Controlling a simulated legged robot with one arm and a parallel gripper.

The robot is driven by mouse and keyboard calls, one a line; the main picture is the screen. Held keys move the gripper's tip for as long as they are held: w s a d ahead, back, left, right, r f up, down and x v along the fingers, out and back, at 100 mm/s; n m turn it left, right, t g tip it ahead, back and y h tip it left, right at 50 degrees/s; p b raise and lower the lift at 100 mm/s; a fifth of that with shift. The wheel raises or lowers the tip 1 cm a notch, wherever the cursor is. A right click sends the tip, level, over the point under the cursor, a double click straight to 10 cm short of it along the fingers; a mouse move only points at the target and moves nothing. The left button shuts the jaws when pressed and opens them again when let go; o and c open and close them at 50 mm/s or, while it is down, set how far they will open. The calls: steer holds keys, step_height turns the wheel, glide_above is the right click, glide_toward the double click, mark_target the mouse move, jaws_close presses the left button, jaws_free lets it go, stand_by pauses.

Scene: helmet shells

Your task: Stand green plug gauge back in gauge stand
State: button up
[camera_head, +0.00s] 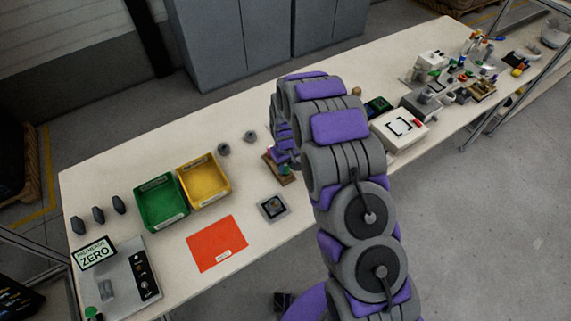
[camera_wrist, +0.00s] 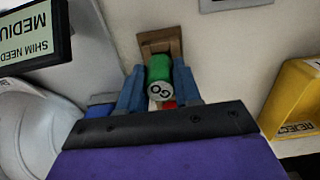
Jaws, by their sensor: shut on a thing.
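The green plug gauge (camera_wrist: 158,75) is between the blue fingers of my gripper (camera_wrist: 158,92) in the wrist view, its grey end marked "GO" facing the camera. My gripper is shut on it. The wooden gauge stand (camera_wrist: 161,42) is just beyond the gauge; I cannot tell whether the gauge touches or sits in it. A small red patch shows below the gauge, partly hidden. In the head view the wooden stand (camera_head: 283,177) is on the table beside my arm, partly covered by my gripper (camera_head: 281,155).
A yellow bin (camera_head: 217,187) and a green bin (camera_head: 153,189) stand left of the stand. A small grey device (camera_head: 272,208) and an orange-red sheet (camera_head: 217,243) lie nearer. A white helmet shell (camera_wrist: 25,130) and a black sign (camera_wrist: 35,38) are at left in the wrist view.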

steer(key=shift+f, duration=0.55)
stand_by(0.9)
steer(key=o, duration=1)
step_height(320, 180, up, 16)
steer(key=p, duration=0.2)
steer(key=s+d+r+m+b, duration=0.1)
steer(key=s+d+r+m, duration=0.1)
steer(key=s+d+r, duration=0.55)
steer(key=s+d+r+m, duration=0.1)
steer(key=s+d+r, duration=0.1)
steer(key=s, duration=0.8)
steer(key=s+d+r+m+g+b, duration=0.1)
steer(key=s+d+r+m, duration=0.1)
steer(key=s, duration=0.9)
steer(key=s+d+r+m, duration=0.1)
steer(key=s+d+r, duration=0.3)
steer(key=s, duration=0.7)
steer(key=shift+d+r+m+g+b, duration=0.2)
steer(key=shift+r+m+g+b, duration=0.1)
steer(key=shift+m+g, duration=0.1)
